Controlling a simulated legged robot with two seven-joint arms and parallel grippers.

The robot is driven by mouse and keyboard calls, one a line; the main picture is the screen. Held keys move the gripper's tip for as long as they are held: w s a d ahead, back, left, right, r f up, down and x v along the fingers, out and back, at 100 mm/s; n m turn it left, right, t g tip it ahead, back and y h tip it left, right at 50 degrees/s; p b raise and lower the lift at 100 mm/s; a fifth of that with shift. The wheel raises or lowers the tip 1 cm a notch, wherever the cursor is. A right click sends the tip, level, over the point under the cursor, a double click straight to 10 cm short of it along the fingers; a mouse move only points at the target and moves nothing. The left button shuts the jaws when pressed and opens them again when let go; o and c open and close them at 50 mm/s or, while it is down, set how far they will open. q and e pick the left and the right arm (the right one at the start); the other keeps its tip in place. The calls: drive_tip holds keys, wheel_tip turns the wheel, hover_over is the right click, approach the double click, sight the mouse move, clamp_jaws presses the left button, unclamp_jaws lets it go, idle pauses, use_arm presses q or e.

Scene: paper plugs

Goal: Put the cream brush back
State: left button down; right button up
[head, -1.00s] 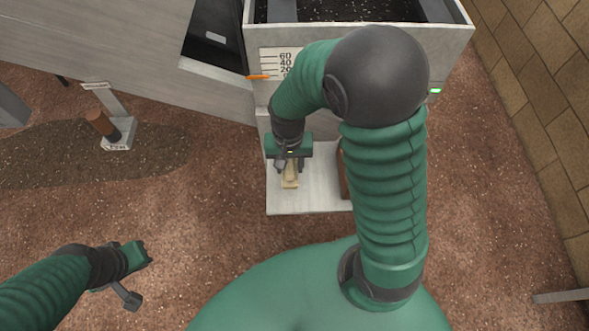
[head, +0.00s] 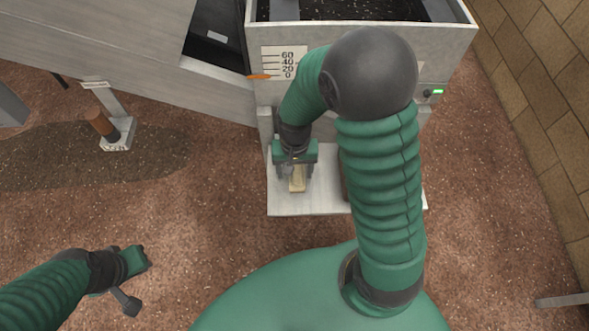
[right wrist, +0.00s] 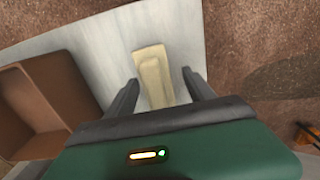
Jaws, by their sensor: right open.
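The cream brush (head: 298,184) lies on the pale shelf (head: 310,207) at the foot of the grey bin. It also shows in the right wrist view (right wrist: 153,75), lying between the two dark fingers. My right gripper (head: 297,174) is open just over the brush, with a finger on each side of it. I see clear gaps between the fingers and the brush in the wrist view. My left gripper (head: 138,279) is over the ground at the lower left, away from the brush; its jaw state is unclear.
A brown open tray (right wrist: 38,105) sits on the shelf beside the brush, mostly hidden behind my right arm in the head view. The grey bin (head: 440,45) with a scale (head: 284,63) stands behind. A brick wall (head: 545,100) bounds the right.

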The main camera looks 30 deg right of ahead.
drive_tip(key=shift+d+r, duration=0.1)
drive_tip(key=shift+r, duration=0.1)
wheel_tip(320, 180, up, 12)
drive_tip(key=f+p, duration=0.1)
drive_tip(key=p, duration=0.3)
drive_tip(key=s+a+n+t, duration=0.2)
drive_tip(key=s+a+n, duration=0.2)
drive_tip(key=n, duration=0.2)
drive_tip(key=shift+s+a+f+t, duration=0.2)
drive_tip(key=shift+a+f+t, duration=0.1)
drive_tip(key=shift+f, duration=0.15)
